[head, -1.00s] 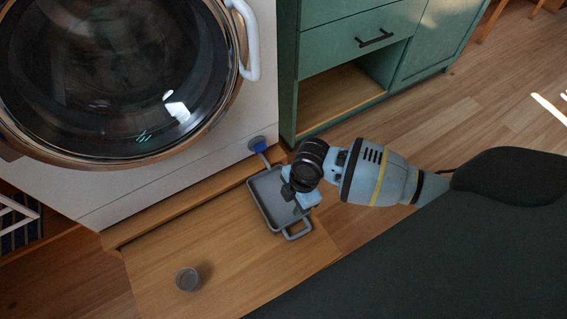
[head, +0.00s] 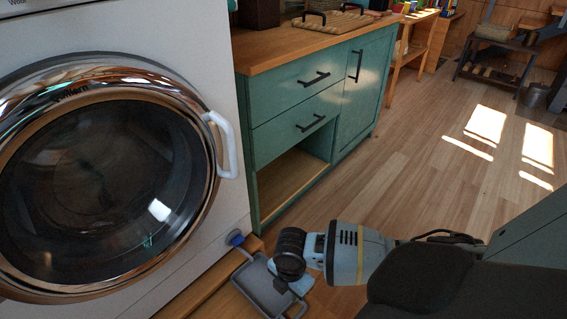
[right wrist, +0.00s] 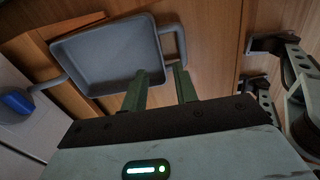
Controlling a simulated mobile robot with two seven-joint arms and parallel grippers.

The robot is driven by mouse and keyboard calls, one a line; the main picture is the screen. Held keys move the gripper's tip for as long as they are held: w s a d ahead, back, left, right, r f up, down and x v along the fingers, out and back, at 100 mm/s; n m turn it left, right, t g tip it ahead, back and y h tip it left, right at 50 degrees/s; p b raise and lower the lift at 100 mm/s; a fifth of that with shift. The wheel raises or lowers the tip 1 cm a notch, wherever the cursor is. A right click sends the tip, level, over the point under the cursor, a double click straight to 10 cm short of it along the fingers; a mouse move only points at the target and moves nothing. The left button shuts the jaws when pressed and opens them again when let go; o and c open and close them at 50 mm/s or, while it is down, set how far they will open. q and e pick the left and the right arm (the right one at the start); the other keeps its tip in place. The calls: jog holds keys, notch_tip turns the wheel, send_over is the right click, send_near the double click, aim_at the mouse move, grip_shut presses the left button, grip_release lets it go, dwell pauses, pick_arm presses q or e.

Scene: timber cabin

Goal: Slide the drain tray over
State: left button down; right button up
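The drain tray (head: 264,292) is a shallow grey tray with a loop handle, on the wooden floor board in front of the washing machine (head: 110,180). In the right wrist view the tray (right wrist: 85,62) fills the upper left, with its handle (right wrist: 181,42) on the right. One finger overlaps the tray's near corner and the other points at the handle; contact cannot be told. My left gripper is out of view.
A green cabinet (head: 345,125) with drawers and an open lower bay stands right of the machine. Wooden floor (head: 430,180) is clear to the right. A low wooden ledge (head: 205,290) runs along the machine's base.

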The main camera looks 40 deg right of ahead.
jog(key=shift+s+f, duration=0.1)
dwell(0.4)
jog(key=shift+f+b, duration=1.65)
jog(key=shift+f, duration=2.15)
grip_shut()
